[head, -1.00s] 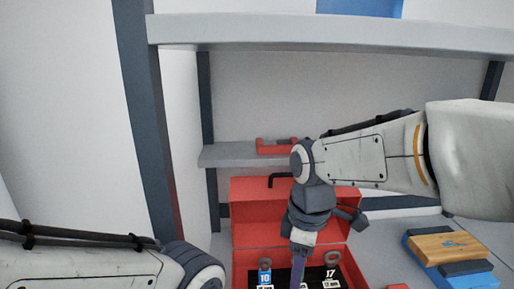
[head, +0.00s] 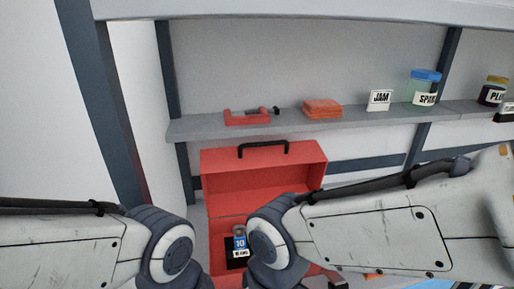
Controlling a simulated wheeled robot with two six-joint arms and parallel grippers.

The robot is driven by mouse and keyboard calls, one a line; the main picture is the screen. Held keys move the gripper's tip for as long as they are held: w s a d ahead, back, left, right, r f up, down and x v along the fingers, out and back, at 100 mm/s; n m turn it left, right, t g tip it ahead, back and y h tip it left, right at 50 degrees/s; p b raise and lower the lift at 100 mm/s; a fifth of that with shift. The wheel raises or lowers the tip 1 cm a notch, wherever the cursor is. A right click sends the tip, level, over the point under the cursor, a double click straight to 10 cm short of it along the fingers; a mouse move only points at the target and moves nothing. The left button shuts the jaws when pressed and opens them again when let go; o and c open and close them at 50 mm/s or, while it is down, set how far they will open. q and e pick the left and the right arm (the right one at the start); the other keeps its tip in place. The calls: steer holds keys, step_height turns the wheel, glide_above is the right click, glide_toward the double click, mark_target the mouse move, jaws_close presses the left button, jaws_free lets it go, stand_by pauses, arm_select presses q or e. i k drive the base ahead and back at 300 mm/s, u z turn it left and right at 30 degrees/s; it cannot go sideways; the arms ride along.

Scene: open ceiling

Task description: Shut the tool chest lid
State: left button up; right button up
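The red tool chest (head: 213,241) stands below the shelf at the centre of the head view. Its lid (head: 262,173) is raised and leans back, with a black handle (head: 262,147) on its top edge. Inside the chest a dark insert with a blue label reading 10 (head: 240,241) shows. My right arm crosses in front of the chest and hides its right part. My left arm comes in at the lower left, beside the chest's left side. Both grippers are out of the picture, below the lower edge or hidden behind the arm links.
A shelf (head: 200,129) runs behind and above the lid. A dark upright post (head: 105,110) stands left of the chest.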

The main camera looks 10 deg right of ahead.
mark_target(243, 179)
steer(key=u, duration=1.1)
steer(key=k, duration=0.85)
steer(key=z, duration=1.05)
steer(key=i, duration=0.5)
